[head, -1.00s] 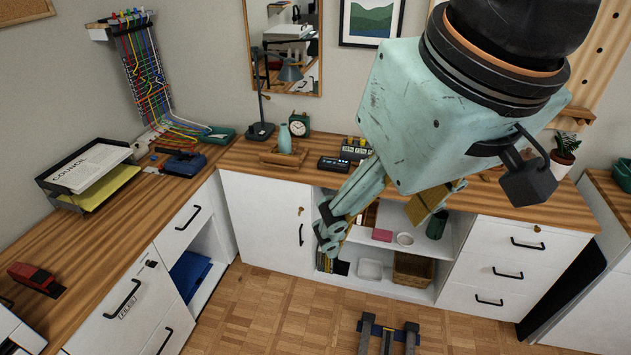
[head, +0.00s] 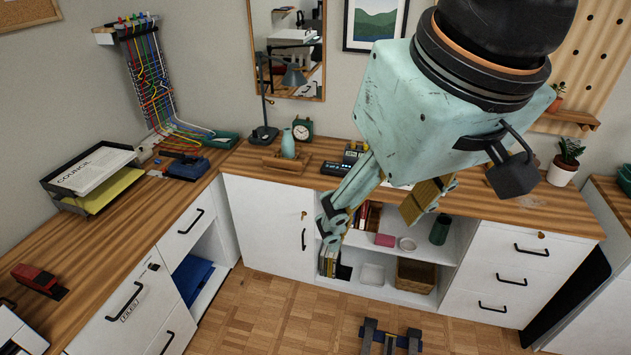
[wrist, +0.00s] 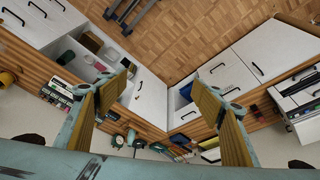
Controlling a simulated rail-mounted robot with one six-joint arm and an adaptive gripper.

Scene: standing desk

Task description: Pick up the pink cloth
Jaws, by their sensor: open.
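A small pink item, likely the pink cloth (head: 385,240), lies on the upper shelf of the open white cabinet in the head view. It sits left of a small white round dish (head: 407,244). My gripper (head: 376,212) is open and empty, with its fingers spread in front of and above the cabinet. One finger overlaps the cabinet's left part in the picture. In the wrist view the gripper (wrist: 158,88) also shows wide open, with nothing between the fingers.
A dark green cylinder (head: 440,229) stands right of the dish. A wicker basket (head: 415,276) and a white bin (head: 372,275) are on the lower shelf. The wooden desktop (head: 490,205) juts over the shelves. The parquet floor (head: 270,310) in front is mostly clear.

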